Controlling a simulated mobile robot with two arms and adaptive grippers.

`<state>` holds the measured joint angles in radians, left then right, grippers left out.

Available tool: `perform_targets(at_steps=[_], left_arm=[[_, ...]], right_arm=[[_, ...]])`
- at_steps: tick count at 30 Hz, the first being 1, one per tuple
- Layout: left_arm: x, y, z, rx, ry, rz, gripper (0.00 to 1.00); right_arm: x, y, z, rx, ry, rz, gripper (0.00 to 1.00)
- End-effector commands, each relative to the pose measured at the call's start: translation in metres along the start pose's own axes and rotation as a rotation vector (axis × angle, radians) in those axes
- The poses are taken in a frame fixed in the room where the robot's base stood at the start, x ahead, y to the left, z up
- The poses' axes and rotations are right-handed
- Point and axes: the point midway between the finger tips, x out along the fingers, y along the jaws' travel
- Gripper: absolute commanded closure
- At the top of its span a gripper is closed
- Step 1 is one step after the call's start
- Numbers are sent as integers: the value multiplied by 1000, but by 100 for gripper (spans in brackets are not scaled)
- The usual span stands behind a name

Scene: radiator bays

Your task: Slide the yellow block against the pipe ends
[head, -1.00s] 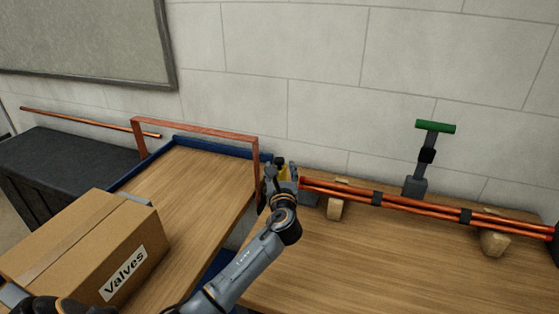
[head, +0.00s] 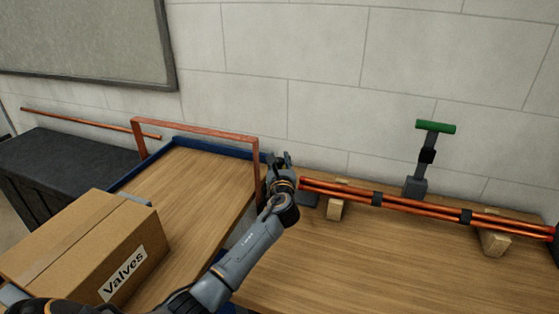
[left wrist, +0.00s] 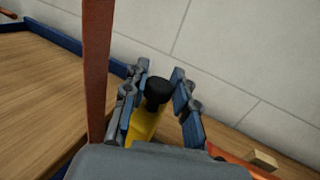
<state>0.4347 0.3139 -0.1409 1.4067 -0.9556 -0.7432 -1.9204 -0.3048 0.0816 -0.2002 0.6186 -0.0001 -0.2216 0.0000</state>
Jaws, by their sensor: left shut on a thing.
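The yellow block (left wrist: 143,124) with a black knob (left wrist: 158,91) on it shows between my left gripper's fingers in the left wrist view. My left gripper (left wrist: 160,72) is shut on it. In the head view the left gripper (head: 280,159) is beside the left ends of the copper pipes (head: 420,209) and hides the block. I cannot tell whether the block touches the pipe ends. My right gripper is not in view.
The pipes rest on wooden supports (head: 335,209) on a wooden bench (head: 350,260). A green-handled tool (head: 435,127) stands behind them. A reddish frame (head: 195,132) rises left of the gripper. A "Valves" box (head: 80,250) sits front left.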

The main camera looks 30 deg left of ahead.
Motion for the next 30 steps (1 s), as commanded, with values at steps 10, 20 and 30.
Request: perform_targets(at_steps=[10, 20, 30], left_arm=[[-11, -28, 0, -1, 4, -4, 100], [-34, -83, -1, -1, 2, -5, 100], [-35, -84, -1, -1, 2, -4, 69]], right_arm=[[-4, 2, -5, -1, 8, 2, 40], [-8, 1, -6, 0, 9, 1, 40], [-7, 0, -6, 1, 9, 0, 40]])
